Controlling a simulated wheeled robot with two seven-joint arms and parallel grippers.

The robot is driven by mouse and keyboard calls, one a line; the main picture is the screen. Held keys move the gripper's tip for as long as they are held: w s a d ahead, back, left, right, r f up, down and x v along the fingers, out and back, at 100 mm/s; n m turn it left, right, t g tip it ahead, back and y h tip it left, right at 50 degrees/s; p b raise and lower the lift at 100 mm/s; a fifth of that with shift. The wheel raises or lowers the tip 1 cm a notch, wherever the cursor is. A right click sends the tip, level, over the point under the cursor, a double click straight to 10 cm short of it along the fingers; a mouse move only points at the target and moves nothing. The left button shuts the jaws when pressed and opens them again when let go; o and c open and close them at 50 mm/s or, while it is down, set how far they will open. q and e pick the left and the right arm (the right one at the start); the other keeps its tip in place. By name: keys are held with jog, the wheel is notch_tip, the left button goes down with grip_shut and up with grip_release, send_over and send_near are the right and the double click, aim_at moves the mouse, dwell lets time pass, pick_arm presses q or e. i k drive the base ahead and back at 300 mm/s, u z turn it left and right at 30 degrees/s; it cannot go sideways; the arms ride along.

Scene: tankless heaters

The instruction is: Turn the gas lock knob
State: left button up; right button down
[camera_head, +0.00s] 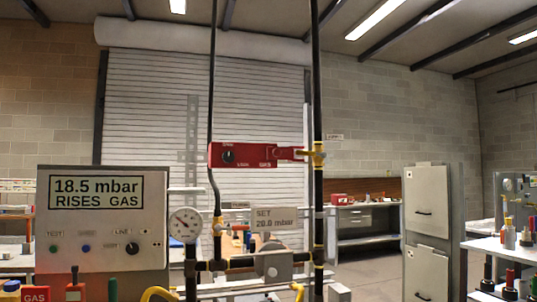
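A red box (243,155) is mounted between two dark vertical pipes near the middle of the view. A round black knob (228,156) sits on its left part, with small lettering around it that I cannot read well. The box's right end meets a yellow fitting (317,155) on the right pipe. I cannot tell for sure from the lettering that this is the gas lock knob. Neither of my grippers is in view.
A grey panel (152,245) at left reads "18.5 mbar RISES GAS" and has its own black knob (132,248). A round gauge (184,224) and a "SET 20.0 mbar" sign (275,219) stand beside the piping. Grey cabinets (430,225) and a cluttered bench are at right.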

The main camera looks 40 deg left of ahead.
aim_at(228, 157)
jog(key=z, duration=0.6)
jog(key=i, duration=0.85)
jog(key=u, duration=0.6)
jog(key=i, duration=1.15)
jog(key=u, duration=1.1)
